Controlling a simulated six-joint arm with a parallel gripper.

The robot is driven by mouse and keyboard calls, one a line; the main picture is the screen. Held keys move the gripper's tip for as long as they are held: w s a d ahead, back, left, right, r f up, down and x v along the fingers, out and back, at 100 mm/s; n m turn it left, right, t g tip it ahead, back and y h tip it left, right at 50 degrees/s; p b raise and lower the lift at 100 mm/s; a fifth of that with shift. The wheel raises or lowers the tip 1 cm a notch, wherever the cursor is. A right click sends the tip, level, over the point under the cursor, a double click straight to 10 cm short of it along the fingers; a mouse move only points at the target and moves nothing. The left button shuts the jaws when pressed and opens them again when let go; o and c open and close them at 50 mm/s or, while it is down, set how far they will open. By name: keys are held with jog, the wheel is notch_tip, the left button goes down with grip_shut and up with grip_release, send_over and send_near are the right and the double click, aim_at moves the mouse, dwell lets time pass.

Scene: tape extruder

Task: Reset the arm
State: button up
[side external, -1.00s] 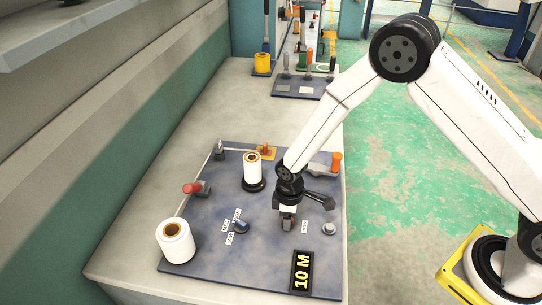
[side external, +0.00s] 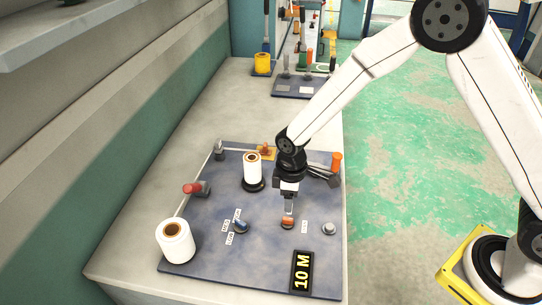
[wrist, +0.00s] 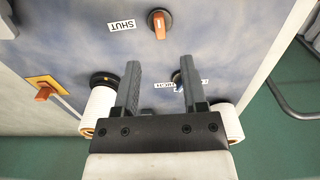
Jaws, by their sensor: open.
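My gripper (side external: 288,208) is above the blue-grey panel (side external: 205,260) of the tape extruder, pointing down. Its two fingers are apart with nothing between them in the wrist view (wrist: 160,65). An orange-topped knob (side external: 287,224) sits on the panel just below the fingertips. The knob also shows in the wrist view (wrist: 159,23), beyond the fingertips and clear of them, beside a label reading SHUT (wrist: 121,26). A blue knob (side external: 241,227) with several labels is to the left. The display (side external: 302,271) reads 10 M.
White rolls stand at the front left (side external: 175,243) and the back middle (side external: 252,170) of the panel. A red-ended lever (side external: 193,188), an orange-ended lever (side external: 336,162), an orange switch (side external: 265,151) and a grey button (side external: 329,229) surround the work area.

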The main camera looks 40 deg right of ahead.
jog(key=shift+r, duration=0.1)
dwell(0.3)
jog(key=s+d+r+m+t, duration=0.2)
jog(key=s+d+r+m, duration=0.7)
jog(key=s+d, duration=0.3)
jog(key=shift+s+d+r+t, duration=0.35)
jog(key=shift+s+r, duration=0.25)
jog(key=shift+r, duration=0.2)
dwell(0.4)
